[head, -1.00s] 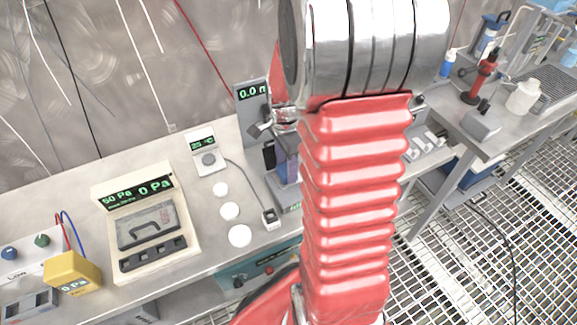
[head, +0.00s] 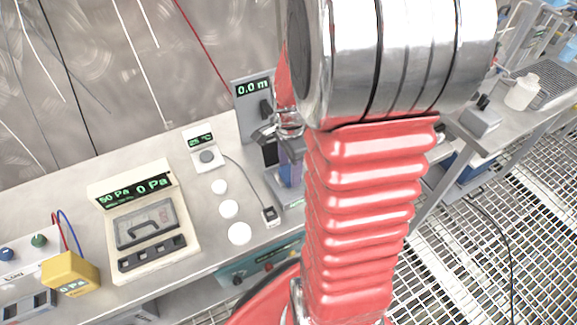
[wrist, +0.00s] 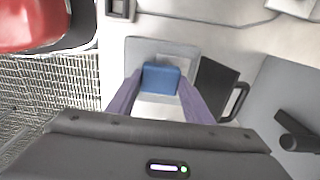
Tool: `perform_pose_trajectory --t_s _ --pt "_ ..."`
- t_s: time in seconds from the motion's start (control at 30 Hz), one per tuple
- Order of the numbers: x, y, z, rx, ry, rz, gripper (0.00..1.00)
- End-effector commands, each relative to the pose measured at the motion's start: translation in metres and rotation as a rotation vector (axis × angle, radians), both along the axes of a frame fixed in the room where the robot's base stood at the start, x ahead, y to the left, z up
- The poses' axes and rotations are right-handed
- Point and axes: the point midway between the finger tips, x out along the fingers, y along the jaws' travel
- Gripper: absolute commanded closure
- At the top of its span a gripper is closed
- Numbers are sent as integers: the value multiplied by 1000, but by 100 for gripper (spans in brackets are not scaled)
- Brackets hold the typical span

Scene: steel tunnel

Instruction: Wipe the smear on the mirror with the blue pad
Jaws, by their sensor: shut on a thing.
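My gripper (wrist: 160,92) has two purple fingers shut on a blue pad (wrist: 161,78) in the wrist view. The pad is above a grey plate (wrist: 133,56) with a paler square on it, which may be the mirror. I cannot tell whether the pad touches it. No smear can be made out; the pad and fingers cover part of the surface. In the head view my gripper (head: 290,172) is low over the bench beside the stand with the 0.0 m display (head: 253,89), partly hidden by my red arm.
A small temperature unit (head: 205,152) with a cable and three white discs (head: 229,208) stand left of the gripper. A pressure unit (head: 145,220) and a yellow meter (head: 70,273) are further left. The grey wall (head: 90,60) is close behind. A white bottle (head: 522,92) stands at right.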

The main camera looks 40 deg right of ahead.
Motion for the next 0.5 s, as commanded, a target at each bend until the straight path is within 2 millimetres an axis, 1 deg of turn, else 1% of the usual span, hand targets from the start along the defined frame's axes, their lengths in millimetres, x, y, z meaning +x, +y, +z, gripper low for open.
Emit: perform_pose_trajectory --t_s 0.17,0.5 --pt "0 -1 3 -1 -1 -1 72" --pt "0 -1 27 -1 -1 -1 72"
